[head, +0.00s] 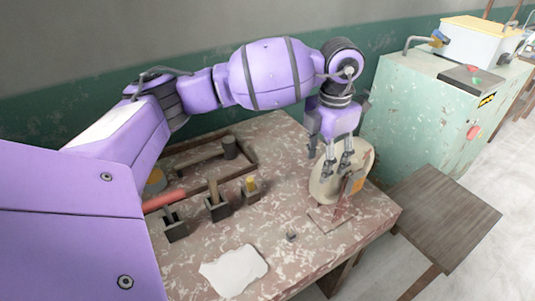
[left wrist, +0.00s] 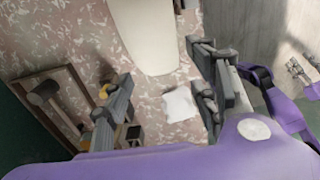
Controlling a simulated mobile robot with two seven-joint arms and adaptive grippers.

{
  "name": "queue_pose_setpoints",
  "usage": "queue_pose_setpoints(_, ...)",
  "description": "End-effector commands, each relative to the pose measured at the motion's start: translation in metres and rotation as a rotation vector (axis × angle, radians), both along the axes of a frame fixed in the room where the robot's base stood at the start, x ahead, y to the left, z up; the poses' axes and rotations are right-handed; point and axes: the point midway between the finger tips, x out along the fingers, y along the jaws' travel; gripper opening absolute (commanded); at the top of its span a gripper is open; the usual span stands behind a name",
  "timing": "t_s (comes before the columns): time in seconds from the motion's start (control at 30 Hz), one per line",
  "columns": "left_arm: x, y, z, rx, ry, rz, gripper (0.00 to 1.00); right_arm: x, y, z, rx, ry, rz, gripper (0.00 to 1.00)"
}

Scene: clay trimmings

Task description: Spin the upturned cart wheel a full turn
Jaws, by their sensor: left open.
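The cart wheel (head: 322,189) is a pale cream disc standing upright on a reddish stand (head: 343,207) at the table's right side. An orange patch (head: 358,183) shows at its right edge. In the left wrist view the wheel (left wrist: 150,38) shows as a broad pale shape at the top. My left gripper (head: 339,174) is open, pointing down in front of the wheel's face in the head view. In the left wrist view its fingers (left wrist: 163,100) are spread with nothing between them; contact with the wheel cannot be told. Grey fingers, probably my right gripper (left wrist: 302,72), show small at the right edge.
The speckled table (head: 285,150) holds a wooden tray (head: 258,158) with a mallet, several small dark blocks with tools (head: 217,209) and a white sheet (head: 234,272). A green cabinet (head: 410,125) stands behind at right. A brown stool (head: 445,215) is beside the table.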

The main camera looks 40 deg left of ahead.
Motion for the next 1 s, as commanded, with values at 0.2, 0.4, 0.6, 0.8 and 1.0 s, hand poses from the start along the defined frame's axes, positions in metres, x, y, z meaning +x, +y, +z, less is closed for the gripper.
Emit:
queue_pose_setpoints(0.2,0.001,-0.002,-0.015,0.0,-0.001,-0.001,0.54,0.003,-0.001,0.003,-0.002,-0.007,0.0,0.4)
queue_pose_setpoints(0.4,0.001,-0.002,-0.048,0.0,-0.001,0.001,0.54,0.004,-0.002,0.005,-0.002,-0.011,-0.002,0.4)
queue_pose_setpoints(0.6,0.001,-0.002,-0.072,-0.001,-0.002,0.0,0.54,0.002,-0.002,0.003,-0.002,-0.006,-0.002,0.4)
queue_pose_setpoints(0.8,0.002,-0.002,-0.078,-0.001,-0.004,-0.001,0.54,-0.002,-0.002,0.0,-0.002,0.004,-0.003,0.4)
queue_pose_setpoints(1.0,0.002,-0.002,-0.077,0.0,-0.004,-0.001,0.49,-0.002,-0.002,0.0,-0.002,0.004,-0.003,0.4)
